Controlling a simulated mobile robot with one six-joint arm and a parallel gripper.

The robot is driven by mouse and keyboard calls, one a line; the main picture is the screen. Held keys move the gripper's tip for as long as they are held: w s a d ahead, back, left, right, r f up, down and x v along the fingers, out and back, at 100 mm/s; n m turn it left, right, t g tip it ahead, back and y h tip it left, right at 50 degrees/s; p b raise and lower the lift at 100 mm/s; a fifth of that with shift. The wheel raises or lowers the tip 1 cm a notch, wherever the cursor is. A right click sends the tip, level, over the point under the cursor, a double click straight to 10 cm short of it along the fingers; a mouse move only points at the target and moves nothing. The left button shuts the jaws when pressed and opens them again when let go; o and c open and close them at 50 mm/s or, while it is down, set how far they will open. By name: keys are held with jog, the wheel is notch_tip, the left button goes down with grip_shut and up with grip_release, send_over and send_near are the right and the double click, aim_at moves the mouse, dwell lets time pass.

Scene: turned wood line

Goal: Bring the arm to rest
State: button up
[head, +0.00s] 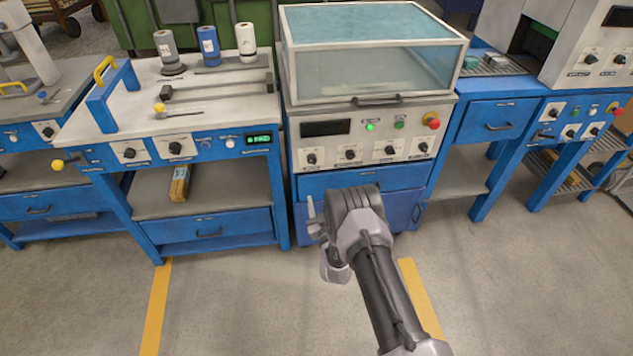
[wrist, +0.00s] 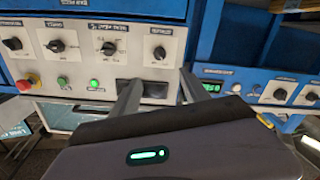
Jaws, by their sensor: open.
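My arm reaches up from the bottom right of the head view, its wrist bent in front of the blue drawers of the middle machine (head: 350,117). My gripper (head: 311,212) is at the left of the wrist, small and partly hidden. In the wrist view its two fingers (wrist: 158,88) stand apart with nothing between them. Beyond them is the machine's control panel, with dark knobs, a dark display (wrist: 143,90), green lights and a red button (wrist: 24,85). I cannot tell the exact gap between fingers and panel.
A clear-lidded cover (head: 370,60) tops the middle machine. Blue drawers (head: 500,122) and a white machine stand at right. The grey floor (head: 230,310) in front is open, with yellow stripes.

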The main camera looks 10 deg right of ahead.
jog(key=w+d+r+m+g+h, duration=0.1)
jog(key=w+r+m, duration=0.1)
jog(key=r, duration=0.5)
jog(key=w+d+r+m+g, duration=0.1)
jog(key=w+r, duration=0.2)
jog(key=r, duration=0.3)
jog(key=s+r+m+g, duration=0.2)
jog(key=s+r, duration=0.2)
jog(key=r, duration=1)
jog(key=s+a+r+m+g, duration=0.1)
jog(key=s+r+g, duration=0.1)
jog(key=s+r, duration=0.35)
jog(key=s+r+g+y, duration=0.1)
jog(key=s+r, duration=0.1)
jog(key=s, duration=0.7)
jog(key=s+a+r+m+g, duration=0.1)
jog(key=s+r+g, duration=0.15)
jog(key=s, duration=0.55)
jog(key=s+a+m+g+y, duration=0.1)
jog(key=s+a+g+y, duration=0.1)
jog(key=s, duration=1.8)
jog(key=shift+s+a+f+g, duration=0.35)
jog(key=shift+s+a, duration=0.05)
jog(key=shift+a, duration=0.15)
